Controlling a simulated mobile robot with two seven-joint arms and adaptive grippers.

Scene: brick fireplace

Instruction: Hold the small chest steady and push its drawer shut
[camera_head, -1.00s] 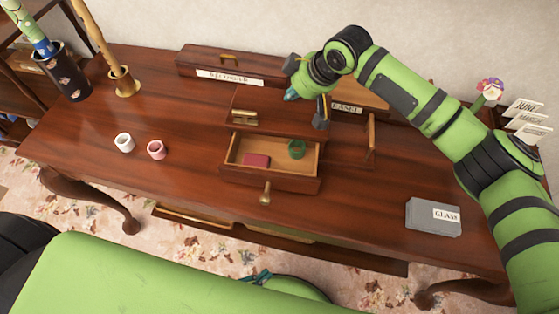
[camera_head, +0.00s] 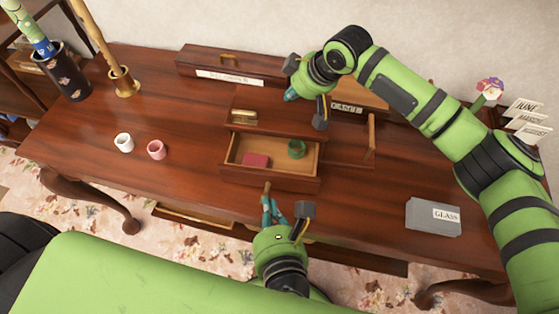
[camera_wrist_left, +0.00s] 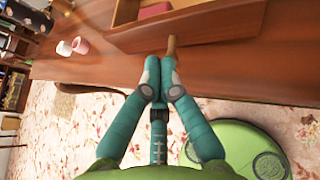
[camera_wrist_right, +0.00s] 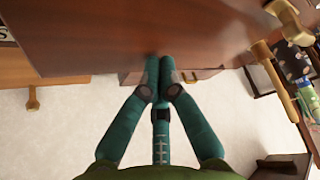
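The small brown wooden chest (camera_head: 275,104) stands on the desk. Its drawer (camera_head: 229,160) is pulled out towards me and holds a dark pink block (camera_head: 256,160) and a green ring (camera_head: 296,149). My left gripper (camera_head: 268,200) is in front of the drawer, fingertips together at its knob; in the left wrist view the shut fingers (camera_wrist_left: 160,75) are just below the knob (camera_wrist_left: 172,44). Whether they touch it I cannot tell. My right gripper (camera_head: 304,100) is at the chest's far side. Its shut fingers (camera_wrist_right: 164,70) are close against the wood; contact is unclear.
A grey stack marked GLASS (camera_head: 428,217) lies at the right. A long labelled box (camera_head: 232,70) stands behind the chest. The desk between these is clear.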

